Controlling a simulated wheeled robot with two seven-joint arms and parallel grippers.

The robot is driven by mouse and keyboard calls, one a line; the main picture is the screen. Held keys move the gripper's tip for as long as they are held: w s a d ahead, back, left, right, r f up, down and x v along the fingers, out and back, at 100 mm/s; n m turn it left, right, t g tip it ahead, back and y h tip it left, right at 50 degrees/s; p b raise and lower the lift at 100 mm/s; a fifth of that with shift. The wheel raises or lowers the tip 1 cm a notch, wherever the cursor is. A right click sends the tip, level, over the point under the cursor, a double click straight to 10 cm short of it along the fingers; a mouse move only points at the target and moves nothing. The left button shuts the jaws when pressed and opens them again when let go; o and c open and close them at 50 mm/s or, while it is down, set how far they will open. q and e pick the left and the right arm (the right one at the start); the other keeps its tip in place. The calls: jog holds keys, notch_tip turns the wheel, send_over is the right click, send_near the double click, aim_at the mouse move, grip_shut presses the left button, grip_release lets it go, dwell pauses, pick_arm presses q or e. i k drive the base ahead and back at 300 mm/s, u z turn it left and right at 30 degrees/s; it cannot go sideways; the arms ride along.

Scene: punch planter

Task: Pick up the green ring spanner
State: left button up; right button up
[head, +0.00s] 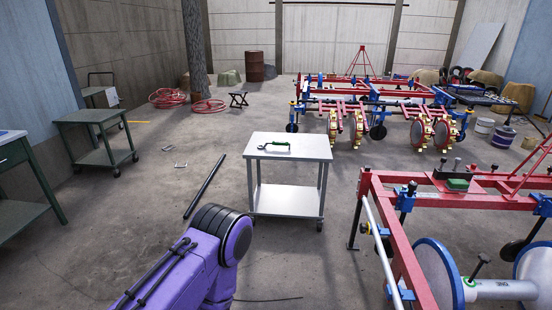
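The green ring spanner (280,144) lies on the top of a white wheeled cart (290,156) in the middle of the head view. A purple arm of mine comes up from the bottom, left of centre, in front of the cart. Neither gripper shows in the view. Nothing touches the spanner.
A red planter frame (400,235) with blue-rimmed wheels stands close at the right. Another planter (375,110) stands behind the cart. A black bar (204,186) lies on the floor left of the cart. Green carts (97,135) stand at the left.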

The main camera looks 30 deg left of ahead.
aim_at(285, 144)
jog(key=u, duration=0.9)
